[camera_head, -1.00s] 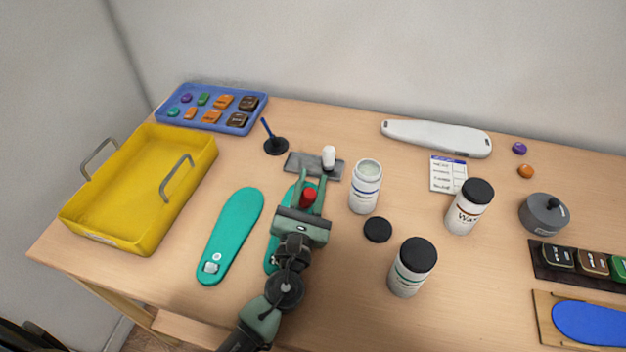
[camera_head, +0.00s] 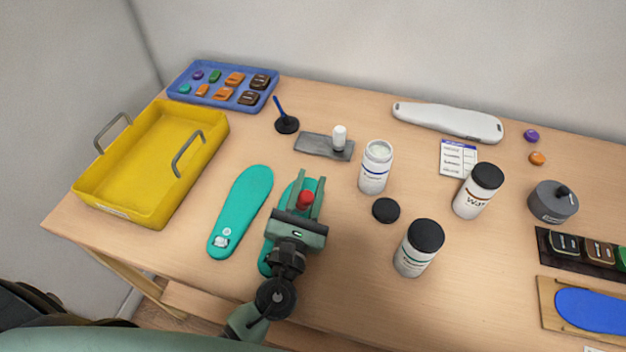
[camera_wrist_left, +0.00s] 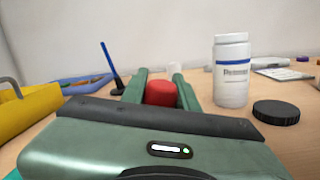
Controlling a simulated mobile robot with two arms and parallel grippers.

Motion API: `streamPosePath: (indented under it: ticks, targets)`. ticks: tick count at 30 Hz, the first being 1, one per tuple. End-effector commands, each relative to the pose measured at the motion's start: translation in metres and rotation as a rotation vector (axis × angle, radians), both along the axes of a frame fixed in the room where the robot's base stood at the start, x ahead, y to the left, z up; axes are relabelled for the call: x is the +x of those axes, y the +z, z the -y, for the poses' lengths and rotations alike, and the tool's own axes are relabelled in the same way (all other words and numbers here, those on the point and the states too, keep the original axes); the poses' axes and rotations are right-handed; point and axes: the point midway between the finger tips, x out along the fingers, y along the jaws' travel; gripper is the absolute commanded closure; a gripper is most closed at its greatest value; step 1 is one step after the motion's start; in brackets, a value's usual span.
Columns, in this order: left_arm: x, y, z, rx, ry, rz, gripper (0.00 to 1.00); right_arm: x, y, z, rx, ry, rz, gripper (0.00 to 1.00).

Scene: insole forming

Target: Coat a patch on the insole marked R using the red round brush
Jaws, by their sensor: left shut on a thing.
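My left gripper (camera_head: 308,184) is shut on the red round brush (camera_head: 304,200), whose red top shows between the fingers. In the left wrist view the red brush (camera_wrist_left: 160,93) sits between the fingers of my left gripper (camera_wrist_left: 160,80); its lower end is hidden. The gripper is over a teal insole (camera_head: 267,257) and hides much of it. Whether the brush touches the insole cannot be seen. A second teal insole (camera_head: 243,205) lies to its left, with small marks at the near end. I cannot read an R on either. My right gripper is not in view.
An open white jar (camera_head: 373,170), a black lid (camera_head: 386,210) and two capped bottles (camera_head: 412,262) (camera_head: 470,198) stand to the right. A grey plate (camera_head: 312,143) with a white-topped piece (camera_head: 339,137) lies behind the gripper. A yellow tray (camera_head: 150,165) is left.

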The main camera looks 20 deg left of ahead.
Motion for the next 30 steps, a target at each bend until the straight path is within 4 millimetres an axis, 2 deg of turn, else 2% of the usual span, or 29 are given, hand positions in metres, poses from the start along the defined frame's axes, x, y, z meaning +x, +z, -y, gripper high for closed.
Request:
streamPosePath:
  ticks: [6, 15, 25, 30]
  targets:
    - [0.004, 0.001, -0.009, 0.003, 0.002, -0.001, 1.00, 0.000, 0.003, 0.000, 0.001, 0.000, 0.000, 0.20]
    - [0.030, 0.004, -0.007, 0.001, 0.002, 0.004, 1.00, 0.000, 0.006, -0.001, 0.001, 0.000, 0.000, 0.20]
    - [0.044, 0.003, -0.006, 0.000, 0.002, 0.004, 1.00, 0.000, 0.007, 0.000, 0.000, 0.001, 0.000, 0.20]
    - [0.059, 0.002, -0.005, 0.001, 0.003, 0.005, 1.00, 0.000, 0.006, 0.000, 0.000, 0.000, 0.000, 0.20]
